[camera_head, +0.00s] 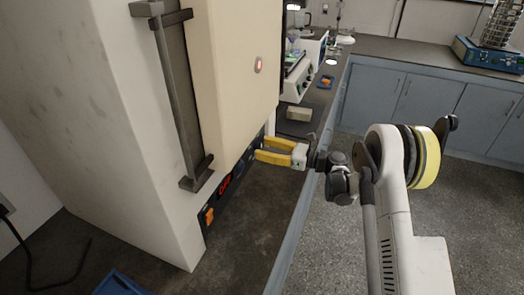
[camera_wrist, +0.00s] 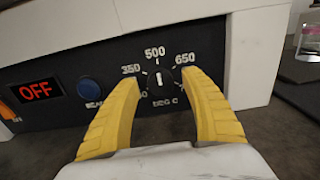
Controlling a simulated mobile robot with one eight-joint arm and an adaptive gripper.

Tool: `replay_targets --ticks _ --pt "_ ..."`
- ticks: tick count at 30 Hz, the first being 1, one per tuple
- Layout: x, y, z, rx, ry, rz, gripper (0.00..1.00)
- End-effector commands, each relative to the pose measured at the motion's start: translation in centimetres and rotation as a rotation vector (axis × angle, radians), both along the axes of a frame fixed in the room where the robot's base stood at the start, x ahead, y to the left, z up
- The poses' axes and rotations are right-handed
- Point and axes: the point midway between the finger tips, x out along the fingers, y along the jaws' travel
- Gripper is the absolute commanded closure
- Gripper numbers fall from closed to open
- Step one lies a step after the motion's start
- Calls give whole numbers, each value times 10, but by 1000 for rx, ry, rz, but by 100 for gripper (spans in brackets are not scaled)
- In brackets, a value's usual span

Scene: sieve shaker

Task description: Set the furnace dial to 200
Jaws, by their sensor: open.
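The furnace (camera_head: 150,130) stands on the bench at the left in the head view, with a dark control panel along its lower front edge. The furnace dial (camera_wrist: 160,80) is a dark round knob in the wrist view, with printed marks 350, 500 and 650 around it; its white pointer is up near 500. The lower marks are partly hidden by my fingers. My gripper (camera_head: 276,151) has yellow fingers and is open in front of the panel. In the wrist view its fingers (camera_wrist: 165,108) stand left and right of the dial, apart from each other, with nothing between them clearly gripped.
The panel also has a red OFF display (camera_wrist: 39,91), a blue button (camera_wrist: 90,88) and an orange switch (camera_head: 209,216). A grey door handle (camera_head: 178,100) juts from the furnace. A small pale block (camera_head: 299,114) lies on the bench behind my gripper.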

Motion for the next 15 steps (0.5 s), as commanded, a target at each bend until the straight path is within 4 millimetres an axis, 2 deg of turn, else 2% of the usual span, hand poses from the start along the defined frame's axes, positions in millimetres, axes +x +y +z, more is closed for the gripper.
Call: replay_targets --ticks 3,11,14,15 --pt "2 6 0 0 0 -1 46" --pt "3 7 1 0 -1 -1 46" --pt "3 7 1 0 -1 -1 72" --pt "3 7 1 0 -1 -1 84"
